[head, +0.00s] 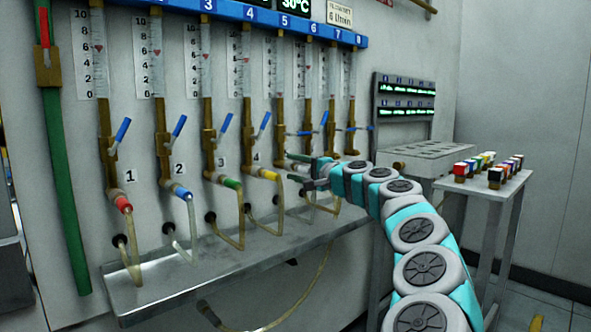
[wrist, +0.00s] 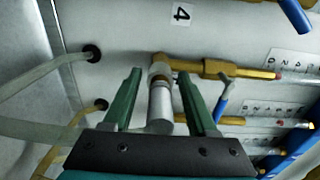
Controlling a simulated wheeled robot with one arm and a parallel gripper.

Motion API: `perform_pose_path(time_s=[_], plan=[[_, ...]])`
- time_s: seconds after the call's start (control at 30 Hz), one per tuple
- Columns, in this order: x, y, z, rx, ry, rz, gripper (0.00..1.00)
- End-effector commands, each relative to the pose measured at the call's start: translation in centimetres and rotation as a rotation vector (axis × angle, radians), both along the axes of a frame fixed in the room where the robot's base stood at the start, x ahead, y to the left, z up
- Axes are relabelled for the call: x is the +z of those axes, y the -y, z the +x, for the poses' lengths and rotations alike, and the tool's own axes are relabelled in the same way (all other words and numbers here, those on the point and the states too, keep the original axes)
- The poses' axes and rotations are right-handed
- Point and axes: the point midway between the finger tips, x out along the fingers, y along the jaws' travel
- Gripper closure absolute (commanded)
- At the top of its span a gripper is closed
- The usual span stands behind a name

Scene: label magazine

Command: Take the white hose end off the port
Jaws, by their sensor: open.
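The white hose end (wrist: 160,103) sits on the brass port (wrist: 162,62), just past the number 4 plate, in the wrist view. My gripper (wrist: 158,74) is open, with one green finger on each side of the white hose end. I see gaps between the fingers and the hose end, so it is not gripped. In the head view my gripper (head: 291,168) is at the fifth column, and it largely hides the white hose end there.
Beside it are the yellow (head: 268,175), green (head: 231,183), blue (head: 182,194) and red (head: 123,203) hose ends. Blue valve levers (head: 265,121) stick out above. A metal drip tray (head: 170,285) runs below. A small table (head: 470,185) with coloured blocks stands right.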

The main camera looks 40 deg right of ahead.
Motion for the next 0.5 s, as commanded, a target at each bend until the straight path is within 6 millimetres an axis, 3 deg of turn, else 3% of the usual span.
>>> perform_pose_path(time_s=[0.13,0.5], plan=[[0.0,0.0,0.0,0.0,0.0,0.0,0.44],[0.0,-0.01,0.01,0.0,0.0,0.0,0.86]])
